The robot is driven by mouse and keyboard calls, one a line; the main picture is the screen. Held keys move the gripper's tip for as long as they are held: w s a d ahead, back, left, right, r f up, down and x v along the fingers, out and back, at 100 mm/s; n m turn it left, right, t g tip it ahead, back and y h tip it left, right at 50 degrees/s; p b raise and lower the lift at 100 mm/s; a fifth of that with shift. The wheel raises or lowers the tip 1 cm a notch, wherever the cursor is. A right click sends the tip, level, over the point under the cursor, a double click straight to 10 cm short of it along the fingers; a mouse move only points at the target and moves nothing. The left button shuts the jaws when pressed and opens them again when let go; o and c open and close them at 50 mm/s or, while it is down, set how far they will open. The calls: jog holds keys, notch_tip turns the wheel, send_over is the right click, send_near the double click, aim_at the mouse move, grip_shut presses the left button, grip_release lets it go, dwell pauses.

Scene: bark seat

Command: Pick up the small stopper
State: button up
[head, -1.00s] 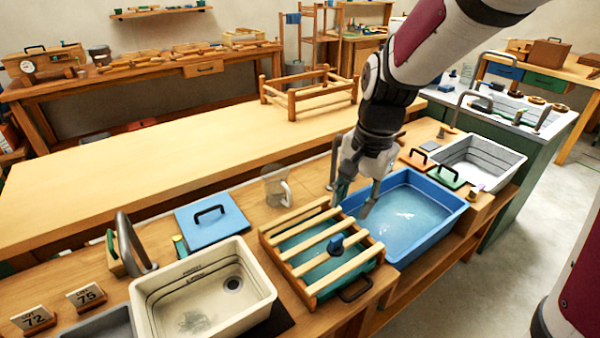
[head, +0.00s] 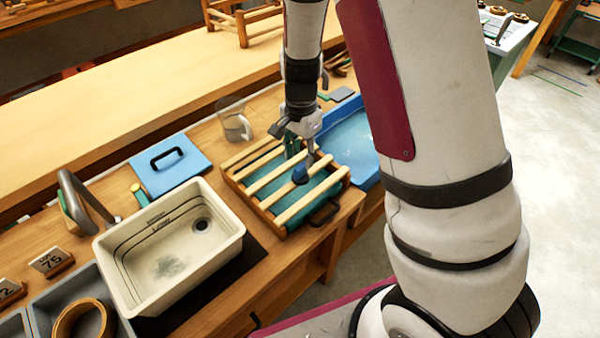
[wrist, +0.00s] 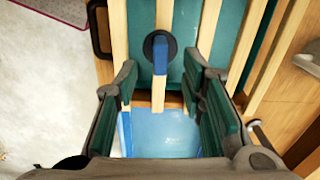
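The small stopper (head: 300,175), blue with a dark part, sits on a slat of the wooden rack (head: 318,180). In the wrist view the stopper (wrist: 160,47) shows a dark round disc with a blue piece, over the middle slat. My gripper (head: 299,153) is above the rack, pointing down, just behind the stopper in the head view. In the wrist view my gripper (wrist: 162,75) is open and empty, with teal pads on either side. The stopper lies just beyond the fingertips, roughly centred between them. I cannot tell whether anything touches.
A blue water basin (head: 350,140) lies right of the rack, partly behind my arm. A cream sink (head: 170,250) with a tap is at the left. The rack has a dark handle (head: 324,212) in front.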

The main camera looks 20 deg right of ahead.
aim_at(300, 166)
jog(key=shift+f, duration=2.85)
grip_shut()
